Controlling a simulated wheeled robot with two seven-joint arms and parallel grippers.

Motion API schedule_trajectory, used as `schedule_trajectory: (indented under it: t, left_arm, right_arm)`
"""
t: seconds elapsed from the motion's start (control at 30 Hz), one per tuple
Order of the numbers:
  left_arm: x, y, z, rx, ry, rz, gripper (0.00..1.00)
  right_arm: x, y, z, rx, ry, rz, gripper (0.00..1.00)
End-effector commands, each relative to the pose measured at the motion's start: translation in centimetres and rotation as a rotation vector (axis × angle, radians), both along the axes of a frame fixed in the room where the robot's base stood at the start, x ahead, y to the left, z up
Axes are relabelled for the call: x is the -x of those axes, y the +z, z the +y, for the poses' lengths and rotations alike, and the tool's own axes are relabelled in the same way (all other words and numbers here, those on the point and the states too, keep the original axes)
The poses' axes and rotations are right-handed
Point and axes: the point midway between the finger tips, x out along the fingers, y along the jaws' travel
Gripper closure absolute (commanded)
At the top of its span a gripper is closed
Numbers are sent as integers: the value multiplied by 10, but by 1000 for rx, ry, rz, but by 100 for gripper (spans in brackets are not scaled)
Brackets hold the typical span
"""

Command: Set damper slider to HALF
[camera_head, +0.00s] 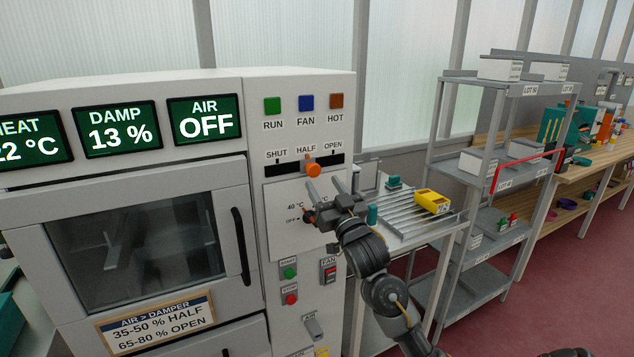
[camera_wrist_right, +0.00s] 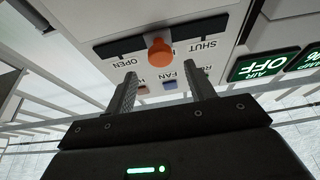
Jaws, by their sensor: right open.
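The damper slider has an orange knob (camera_head: 313,170) on a dark horizontal slot (camera_head: 334,160) in the white cabinet's panel. The labels SHUT, HALF and OPEN run left to right above the slot. The knob sits near the slot's middle, close under HALF. In the right wrist view, which is upside down, the knob (camera_wrist_right: 160,50) lies just beyond the fingertips, between their lines, and hides most of the HALF label. My right gripper (camera_head: 324,190) is open and empty, just below and in front of the knob, with no clear contact. My left gripper is out of view.
The AIR display (camera_head: 204,121) reads OFF and DAMP (camera_head: 117,130) reads 13 %. A placard (camera_head: 157,322) reads 35-50 % HALF, 65-80 % OPEN. A dial is beside my right gripper. A door handle (camera_head: 241,246) stands out on the left. A rack with a yellow box (camera_head: 432,201) is right.

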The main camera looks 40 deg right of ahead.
Motion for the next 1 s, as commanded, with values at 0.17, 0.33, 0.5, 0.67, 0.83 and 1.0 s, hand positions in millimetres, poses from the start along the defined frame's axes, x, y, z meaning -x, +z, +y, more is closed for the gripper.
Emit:
schedule_trajectory:
  t: [0.17,0.33,0.5,0.67,0.83,1.0]
  left_arm:
    - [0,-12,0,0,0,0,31]
    - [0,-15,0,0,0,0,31]
    - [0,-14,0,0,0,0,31]
    - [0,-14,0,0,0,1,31]
    - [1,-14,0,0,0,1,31]
    - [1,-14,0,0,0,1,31]
  right_arm:
    - [25,-13,5,0,1,1,46]
    - [35,-15,7,-1,0,1,46]
    - [36,-15,7,-1,0,1,46]
    - [36,-15,7,-1,0,0,46]
    - [36,-15,7,-1,0,0,46]
    - [30,-28,5,-4,-2,29,46]
